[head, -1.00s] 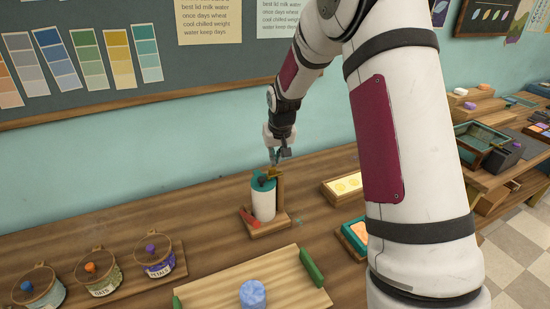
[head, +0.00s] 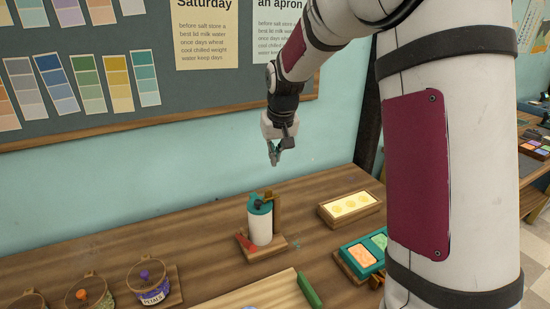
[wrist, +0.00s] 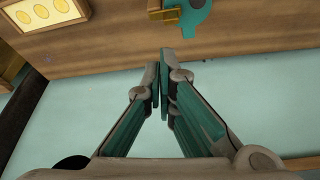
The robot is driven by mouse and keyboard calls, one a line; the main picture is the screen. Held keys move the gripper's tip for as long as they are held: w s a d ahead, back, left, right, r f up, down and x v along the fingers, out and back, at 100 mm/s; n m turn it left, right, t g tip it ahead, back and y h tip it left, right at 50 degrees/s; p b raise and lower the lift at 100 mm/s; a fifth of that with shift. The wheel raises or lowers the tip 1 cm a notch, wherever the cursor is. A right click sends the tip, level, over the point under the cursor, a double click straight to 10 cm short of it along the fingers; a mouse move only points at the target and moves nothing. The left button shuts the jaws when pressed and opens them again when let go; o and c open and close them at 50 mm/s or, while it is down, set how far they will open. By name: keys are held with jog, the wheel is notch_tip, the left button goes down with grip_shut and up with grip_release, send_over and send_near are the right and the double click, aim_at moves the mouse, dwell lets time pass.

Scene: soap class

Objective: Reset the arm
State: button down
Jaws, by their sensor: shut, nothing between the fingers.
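My gripper (head: 275,160) is shut and empty in the head view. It hangs in the air, fingertips down, above a white bottle (head: 260,226) with a teal top on a small wooden stand. There is a clear gap between the fingertips and the bottle. In the wrist view the two fingers of my gripper (wrist: 162,65) meet at the tips with nothing between them. The teal top (wrist: 190,18) shows beyond them at the upper edge.
A wooden box with yellow discs (head: 350,207) and a teal tray with coloured bars (head: 362,256) stand to the right. A board (head: 110,75) hangs behind on the wall. The air around my gripper is clear.

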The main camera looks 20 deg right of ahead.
dwell(0.3)
jog(key=s+a+r+n, duration=0.1)
jog(key=s+a+r, duration=0.2)
jog(key=s+r, duration=0.35)
jog(key=s+a+r, duration=0.3)
jog(key=s+r, duration=0.1)
jog(key=s, duration=0.5)
jog(key=s+a+n+t, duration=0.1)
jog(key=s+a, duration=0.3)
jog(key=s, duration=1.3)
jog(key=shift+s+f+y, duration=0.15)
jog(key=shift+f+y, duration=0.15)
jog(key=shift+f, duration=0.15)
